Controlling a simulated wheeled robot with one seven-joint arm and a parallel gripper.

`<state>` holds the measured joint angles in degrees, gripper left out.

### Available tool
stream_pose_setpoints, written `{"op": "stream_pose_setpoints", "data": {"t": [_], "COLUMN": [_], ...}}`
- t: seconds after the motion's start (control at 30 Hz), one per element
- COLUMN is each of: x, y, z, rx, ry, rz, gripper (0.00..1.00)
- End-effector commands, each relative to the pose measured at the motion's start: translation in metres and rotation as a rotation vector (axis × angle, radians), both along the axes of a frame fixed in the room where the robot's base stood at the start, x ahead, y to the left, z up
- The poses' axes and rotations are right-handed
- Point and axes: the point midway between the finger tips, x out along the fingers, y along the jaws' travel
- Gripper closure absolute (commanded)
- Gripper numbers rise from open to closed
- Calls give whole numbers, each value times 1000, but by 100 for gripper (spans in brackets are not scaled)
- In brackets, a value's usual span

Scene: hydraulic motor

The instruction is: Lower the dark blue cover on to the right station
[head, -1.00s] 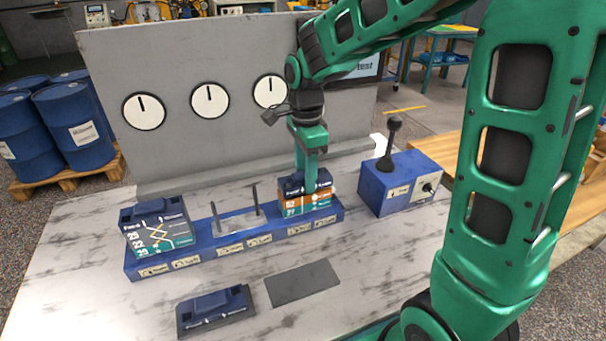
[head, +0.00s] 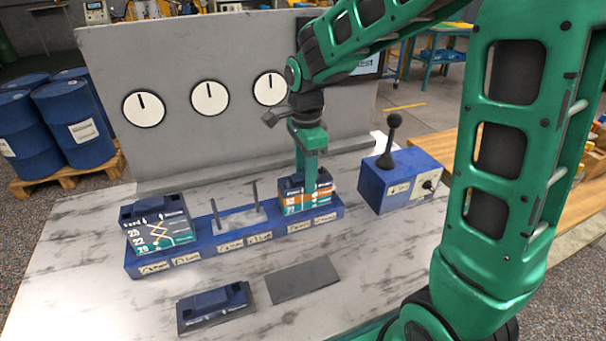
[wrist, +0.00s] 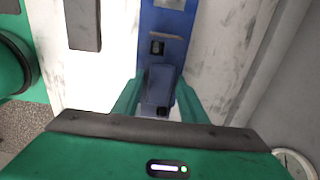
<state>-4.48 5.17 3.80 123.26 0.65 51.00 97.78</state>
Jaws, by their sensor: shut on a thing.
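The dark blue cover (head: 293,183) is at the right station (head: 298,205), at the top of its orange, white and teal block. My gripper (head: 311,180) reaches down from above with its jaws shut on the cover. In the wrist view the cover (wrist: 160,86) lies between my two green fingers (wrist: 158,98). In the head view the cover appears upright and in line with the block. I cannot tell whether it is fully seated, as my fingers hide part of the joint.
The left station (head: 158,225) carries its own dark blue cover. The middle station (head: 240,220) has two upright pins. In front lie another dark blue cover (head: 213,301) on a dark mat and a bare grey mat (head: 302,280). A blue lever box (head: 400,185) stands close right; a gauge wall (head: 190,140) rises behind.

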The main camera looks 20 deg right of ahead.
Motion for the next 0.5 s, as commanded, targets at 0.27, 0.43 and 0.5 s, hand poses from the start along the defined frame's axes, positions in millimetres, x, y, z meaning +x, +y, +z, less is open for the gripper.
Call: {"op": "stream_pose_setpoints", "data": {"t": [0.27,0.43,0.5], "x": [0,0,1], "y": [0,0,0], "z": [0,1,5], "rx": [0,0,0], "ry": [-1,-1,-3], "rz": [0,0,0], "gripper": [39,39,39]}}
